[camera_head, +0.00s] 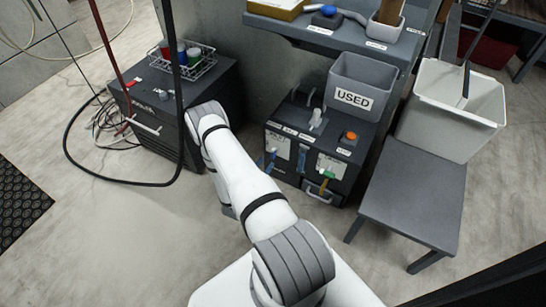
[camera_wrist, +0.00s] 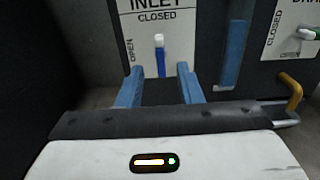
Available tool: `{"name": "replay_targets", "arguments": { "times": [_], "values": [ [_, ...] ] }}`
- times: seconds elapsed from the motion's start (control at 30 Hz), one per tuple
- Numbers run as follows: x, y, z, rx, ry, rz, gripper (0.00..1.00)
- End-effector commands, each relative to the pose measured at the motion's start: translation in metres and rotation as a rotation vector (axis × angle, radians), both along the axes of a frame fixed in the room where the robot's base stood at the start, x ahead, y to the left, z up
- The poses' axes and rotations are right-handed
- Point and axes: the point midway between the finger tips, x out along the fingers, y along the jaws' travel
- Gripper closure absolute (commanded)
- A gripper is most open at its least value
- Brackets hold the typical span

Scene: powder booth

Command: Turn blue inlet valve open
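The blue inlet valve lever (camera_wrist: 160,62) has a white tip and stands upright on the white INLET plate (camera_wrist: 150,14), its tip towards the word CLOSED. The word OPEN is at the plate's left edge. My gripper (camera_wrist: 160,74) is open, its two blue fingers apart on either side of the lever in the wrist view. I cannot tell whether the fingertips reach the lever's depth; no contact shows. In the head view the INLET plate (camera_head: 278,142) is on the front of a dark cabinet (camera_head: 296,115), and my arm hides part of that area.
A DRAIN plate with a green lever (camera_head: 328,174) is right of the inlet; it also shows in the wrist view (camera_wrist: 308,33). A blue vertical bar (camera_wrist: 235,45) and a bent pipe with a yellow end (camera_wrist: 292,92) are close on the right. A grey USED bin (camera_head: 358,82) sits above.

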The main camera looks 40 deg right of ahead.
Motion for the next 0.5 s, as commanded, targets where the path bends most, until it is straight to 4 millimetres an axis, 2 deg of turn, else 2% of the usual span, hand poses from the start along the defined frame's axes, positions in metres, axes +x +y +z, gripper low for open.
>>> {"name": "replay_targets", "arguments": {
  "times": [0.3,0.5],
  "values": [
    [0.017,-0.042,-0.003,0.001,-0.003,0.000,0.67],
    [0.027,-0.063,-0.002,0.000,-0.001,0.002,0.67]
  ]
}}
